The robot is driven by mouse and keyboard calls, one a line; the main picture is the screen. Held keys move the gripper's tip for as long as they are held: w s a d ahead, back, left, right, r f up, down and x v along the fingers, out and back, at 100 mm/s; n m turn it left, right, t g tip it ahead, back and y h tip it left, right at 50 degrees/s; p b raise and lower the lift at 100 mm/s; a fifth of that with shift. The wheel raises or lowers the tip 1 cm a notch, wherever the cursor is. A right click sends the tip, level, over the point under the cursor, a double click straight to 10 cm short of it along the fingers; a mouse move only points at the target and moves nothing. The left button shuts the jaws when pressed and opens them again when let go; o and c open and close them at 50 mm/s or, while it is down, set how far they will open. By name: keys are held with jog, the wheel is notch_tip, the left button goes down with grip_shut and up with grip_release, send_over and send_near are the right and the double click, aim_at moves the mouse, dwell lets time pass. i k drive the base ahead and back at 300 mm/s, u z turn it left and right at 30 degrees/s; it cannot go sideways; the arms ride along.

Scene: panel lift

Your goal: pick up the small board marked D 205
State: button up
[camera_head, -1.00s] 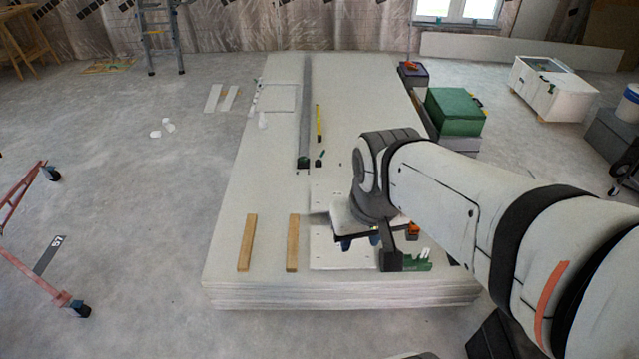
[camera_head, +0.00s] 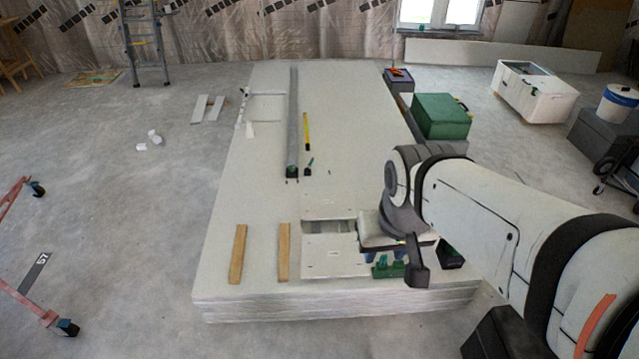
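A small pale board (camera_head: 335,264) lies flat near the front edge of the large panel stack. No D 205 marking can be read on it or on the pale pieces behind it. My gripper (camera_head: 385,257) is low over the stack, at the right end of this board. Its two blue fingertips show apart, with no board seen between them. The wrist hides part of the area under it, and whether the fingers touch anything is unclear.
The panel stack (camera_head: 212,250) carries two wooden strips (camera_head: 238,254) (camera_head: 284,252), a long grey rail (camera_head: 293,120) and a yellow level (camera_head: 306,132). A green object (camera_head: 388,270) lies by my gripper. A green case (camera_head: 440,116) stands right of the stack.

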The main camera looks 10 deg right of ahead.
aim_at(334, 254)
jog(key=u, duration=0.05)
jog(key=i, duration=0.5)
jog(key=z, duration=0.4)
jog(key=k, duration=0.95)
jog(key=u, duration=0.2)
jog(key=i, duration=1.4)
jog(key=u, duration=0.05)
